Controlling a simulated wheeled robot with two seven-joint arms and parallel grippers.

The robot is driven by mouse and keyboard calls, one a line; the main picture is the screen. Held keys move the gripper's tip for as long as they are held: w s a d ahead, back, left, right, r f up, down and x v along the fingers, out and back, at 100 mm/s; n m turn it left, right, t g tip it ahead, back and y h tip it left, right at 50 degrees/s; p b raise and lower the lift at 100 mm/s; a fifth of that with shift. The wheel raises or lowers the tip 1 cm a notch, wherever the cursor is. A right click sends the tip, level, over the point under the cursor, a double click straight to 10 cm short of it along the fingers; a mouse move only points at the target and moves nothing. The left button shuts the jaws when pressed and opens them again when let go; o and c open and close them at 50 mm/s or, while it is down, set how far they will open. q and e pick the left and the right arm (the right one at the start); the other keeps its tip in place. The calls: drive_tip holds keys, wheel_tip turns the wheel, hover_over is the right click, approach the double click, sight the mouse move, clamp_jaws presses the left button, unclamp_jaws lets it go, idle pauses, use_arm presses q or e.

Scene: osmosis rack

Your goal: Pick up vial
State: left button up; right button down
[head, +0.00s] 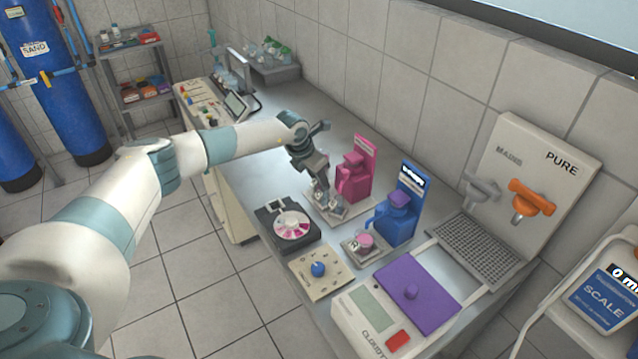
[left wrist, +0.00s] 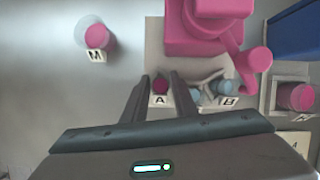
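My left gripper (head: 325,200) reaches down at the pink dispenser's grey tray. In the left wrist view, its two dark fingers (left wrist: 160,83) stand apart, one on each side of a small vial (left wrist: 160,86) with dark magenta contents, marked A. I cannot tell whether they touch it. A pale blue vial (left wrist: 224,89) marked B is to its right, partly hidden by a pink arm of the dispenser. A pink vial (left wrist: 97,37) marked M stands apart at upper left. Another pink vial (left wrist: 298,97) is at the right edge; the blue dispenser's tray holds a pink vial (head: 365,240). My right gripper is not in view.
The pink dispenser (head: 354,178) and blue dispenser (head: 396,217) stand close to the gripper. A black device with a round dial (head: 292,226), a beige board with a blue knob (head: 319,269) and a purple-lidded machine (head: 418,290) stand nearer. Bare counter lies behind the arm.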

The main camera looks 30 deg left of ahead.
use_arm(q)
drive_tip(key=shift+c, duration=0.3)
clamp_jaws()
drive_tip(key=shift+r, duration=0.2)
wheel_tip(320, 180, up, 9)
drive_tip(key=b, duration=0.4)
drive_tip(key=shift+f, duration=0.1)
drive_tip(key=shift+r, duration=0.45)
